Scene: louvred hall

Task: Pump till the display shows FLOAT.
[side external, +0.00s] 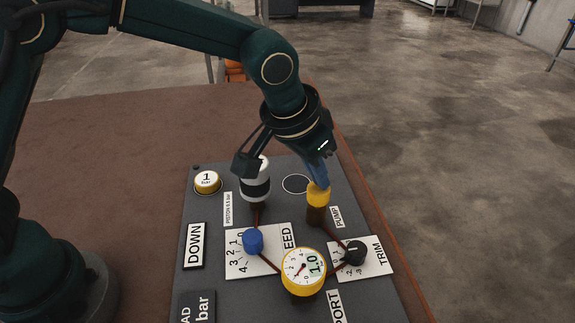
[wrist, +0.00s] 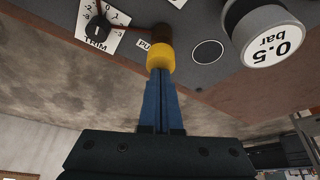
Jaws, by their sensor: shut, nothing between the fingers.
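The pump (side external: 318,203) is a brown cylinder with a yellow top, beside a PUMP label. My gripper (side external: 319,181) is shut and empty, its blue fingers pointing down at the yellow top. In the wrist view the shut fingertips (wrist: 161,72) meet or nearly meet the yellow pump top (wrist: 160,56); I cannot tell if they press on it. The display plate (side external: 195,245) reads DOWN. The white-and-black piston (side external: 256,185) stands left of the pump, partly behind my gripper.
A blue knob (side external: 253,241) and a black TRIM knob (side external: 354,252) sit on white scales near the pump. A yellow-rimmed 1 bar weight (side external: 207,181) is at the panel's back left. An empty circle (side external: 297,184) is marked by the pump. The brown tabletop (side external: 120,150) is clear at left.

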